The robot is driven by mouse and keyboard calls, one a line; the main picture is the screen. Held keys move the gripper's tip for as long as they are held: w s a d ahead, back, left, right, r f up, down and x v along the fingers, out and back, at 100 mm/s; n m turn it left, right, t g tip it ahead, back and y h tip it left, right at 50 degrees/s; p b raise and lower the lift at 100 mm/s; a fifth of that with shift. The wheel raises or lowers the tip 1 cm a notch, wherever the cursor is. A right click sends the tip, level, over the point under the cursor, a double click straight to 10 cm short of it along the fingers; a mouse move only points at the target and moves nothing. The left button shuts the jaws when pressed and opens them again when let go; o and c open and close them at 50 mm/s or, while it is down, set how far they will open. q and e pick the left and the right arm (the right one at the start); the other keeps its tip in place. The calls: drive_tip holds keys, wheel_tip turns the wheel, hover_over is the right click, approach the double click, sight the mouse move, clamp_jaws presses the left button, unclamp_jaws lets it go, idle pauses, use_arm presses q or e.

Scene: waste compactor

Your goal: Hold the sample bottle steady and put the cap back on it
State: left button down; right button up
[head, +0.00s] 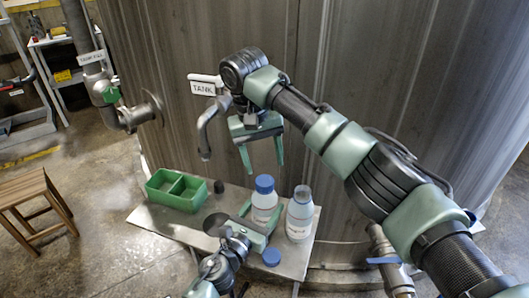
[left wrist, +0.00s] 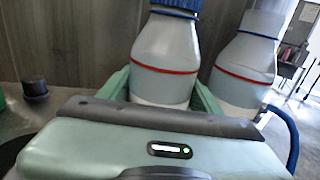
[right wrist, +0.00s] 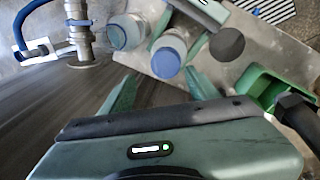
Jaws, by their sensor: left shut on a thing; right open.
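A white sample bottle (head: 265,205) with a red-lined label stands on the metal table with a blue cap (head: 264,184) on top. My left gripper (head: 259,217) is shut around its body; in the left wrist view the fingers flank the held bottle (left wrist: 165,55). A second bottle (head: 299,218) without a blue cap stands to the right, outside the fingers. A loose blue disc like a cap (head: 271,257) lies on the table in front. My right gripper (head: 262,168) is open and empty above the capped bottle, fingers down. The right wrist view shows the blue cap (right wrist: 166,63) beyond its fingertips.
A green two-compartment tray (head: 176,190) is at the table's left, with a small black cylinder (head: 219,186) and a grey disc (head: 216,224) nearby. The large tank (head: 350,70) rises behind. A pipe with a blue-handled valve (head: 385,260) stands right of the table.

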sight(265, 180)
drive_tip(key=n, duration=0.5)
drive_tip(key=shift+r, duration=0.2)
drive_tip(key=n, duration=0.7)
drive_tip(key=shift+d+r+y, duration=0.1)
drive_tip(key=shift+r+y, duration=0.25)
drive_tip(key=shift+y, duration=0.05)
drive_tip(key=n, duration=0.5)
drive_tip(key=shift+r+g, duration=0.2)
drive_tip(key=shift+g, duration=0.1)
drive_tip(key=n, duration=0.4)
drive_tip(key=n+y, duration=0.1)
drive_tip(key=shift+r+n, duration=0.25)
drive_tip(key=shift+n, duration=0.15)
drive_tip(key=shift+f, duration=4)
